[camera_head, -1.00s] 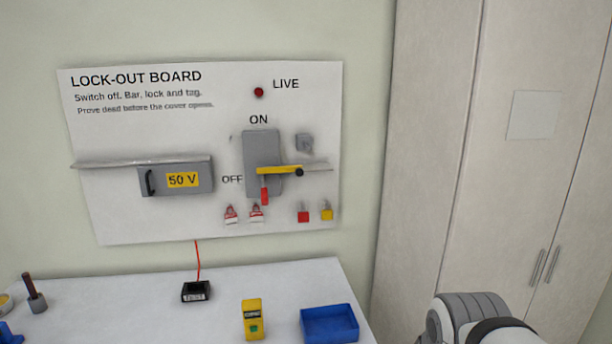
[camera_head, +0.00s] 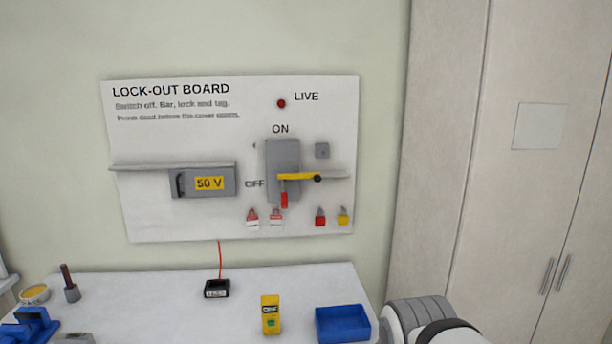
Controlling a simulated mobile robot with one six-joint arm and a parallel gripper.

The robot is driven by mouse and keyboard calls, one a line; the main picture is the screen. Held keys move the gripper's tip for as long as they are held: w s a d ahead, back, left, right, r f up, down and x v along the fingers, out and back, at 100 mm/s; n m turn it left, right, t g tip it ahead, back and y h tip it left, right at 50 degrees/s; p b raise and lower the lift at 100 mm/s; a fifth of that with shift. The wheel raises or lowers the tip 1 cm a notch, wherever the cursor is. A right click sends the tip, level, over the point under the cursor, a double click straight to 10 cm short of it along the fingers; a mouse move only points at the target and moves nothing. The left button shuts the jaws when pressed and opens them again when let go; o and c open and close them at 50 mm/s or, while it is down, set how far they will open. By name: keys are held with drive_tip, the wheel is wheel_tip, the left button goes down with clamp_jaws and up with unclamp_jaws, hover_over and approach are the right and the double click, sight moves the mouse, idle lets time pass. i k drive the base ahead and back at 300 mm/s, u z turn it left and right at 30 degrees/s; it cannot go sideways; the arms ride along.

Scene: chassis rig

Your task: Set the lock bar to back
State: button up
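The lock bar (camera_head: 297,177) is a yellow bar on the lock-out board (camera_head: 150,220). It lies level across the grey switch box (camera_head: 283,152), with its dark round pivot (camera_head: 317,179) at its right end. A red switch handle (camera_head: 284,199) hangs down just below the bar, in the OFF direction. My gripper is out of view. Only a rounded white and grey part of my arm shows at the bottom right.
A grey 50 V cover (camera_head: 189,184) sits left of the switch. Red and yellow padlocks (camera_head: 320,217) and tags (camera_head: 252,218) hang below. The table (camera_head: 180,260) holds a yellow tester (camera_head: 270,314), blue tray (camera_head: 343,323) and black test block (camera_head: 217,288). A tall cabinet (camera_head: 450,150) stands right.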

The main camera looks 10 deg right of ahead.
sight(316, 177)
drive_tip(key=z, duration=0.05)
drive_tip(key=i, duration=1)
drive_tip(key=u, duration=0.05)
